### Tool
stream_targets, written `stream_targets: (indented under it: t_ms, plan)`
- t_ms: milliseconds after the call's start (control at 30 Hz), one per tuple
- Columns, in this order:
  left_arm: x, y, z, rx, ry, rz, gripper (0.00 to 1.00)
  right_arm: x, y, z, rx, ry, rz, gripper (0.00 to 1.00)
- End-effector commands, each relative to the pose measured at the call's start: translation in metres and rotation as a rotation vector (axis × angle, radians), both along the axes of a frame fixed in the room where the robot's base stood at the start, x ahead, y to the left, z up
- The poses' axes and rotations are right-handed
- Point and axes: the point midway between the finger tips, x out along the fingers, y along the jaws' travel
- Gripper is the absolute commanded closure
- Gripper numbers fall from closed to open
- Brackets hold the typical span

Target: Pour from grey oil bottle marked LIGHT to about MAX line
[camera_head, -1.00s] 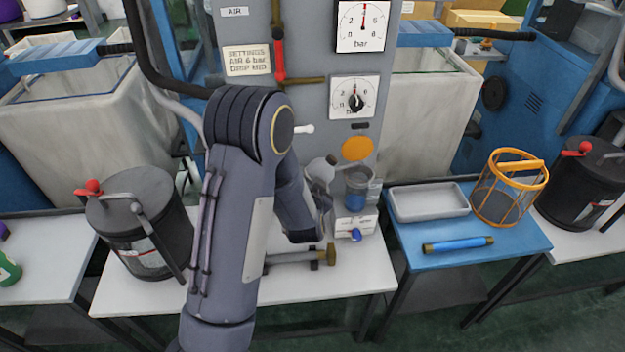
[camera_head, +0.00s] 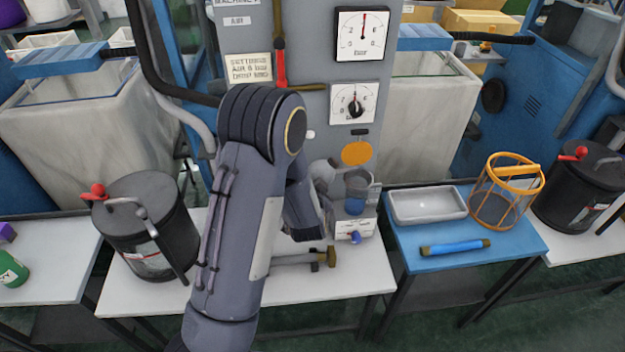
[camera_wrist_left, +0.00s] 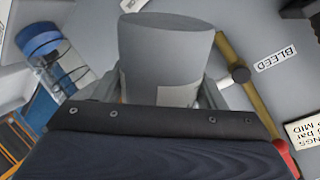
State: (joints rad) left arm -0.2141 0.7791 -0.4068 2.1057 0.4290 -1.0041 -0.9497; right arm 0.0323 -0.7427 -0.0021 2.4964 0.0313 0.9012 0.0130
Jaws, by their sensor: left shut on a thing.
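A grey bottle (camera_wrist_left: 165,45) is in my left gripper (camera_wrist_left: 170,92), whose fingers sit on both sides of it in the left wrist view. In the head view the bottle (camera_head: 323,172) is partly hidden by my left forearm, and its LIGHT mark cannot be read. A clear cup (camera_head: 357,190) with blue in its lower part stands just right of the bottle. The cup also shows in the left wrist view (camera_wrist_left: 62,68), apart from the bottle. No stream of oil and no MAX line can be made out. My right gripper is out of view.
A grey panel with gauges (camera_head: 362,33) rises behind the cup. A black canister (camera_head: 130,238) stands left on the white table (camera_head: 340,285). A blue table (camera_head: 470,260) at right bears a white tray (camera_head: 398,218), an orange basket (camera_head: 507,200) and a blue tube (camera_head: 455,247).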

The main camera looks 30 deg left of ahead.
Motion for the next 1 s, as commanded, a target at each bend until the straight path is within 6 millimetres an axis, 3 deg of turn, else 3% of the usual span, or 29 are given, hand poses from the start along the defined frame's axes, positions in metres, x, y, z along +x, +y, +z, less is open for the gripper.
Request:
stream_targets:
  t_ms: [1000]
  plan:
    - [0.0,0.0,0.017,0.076,0.07,-0.001,0.67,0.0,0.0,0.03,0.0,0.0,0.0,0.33]
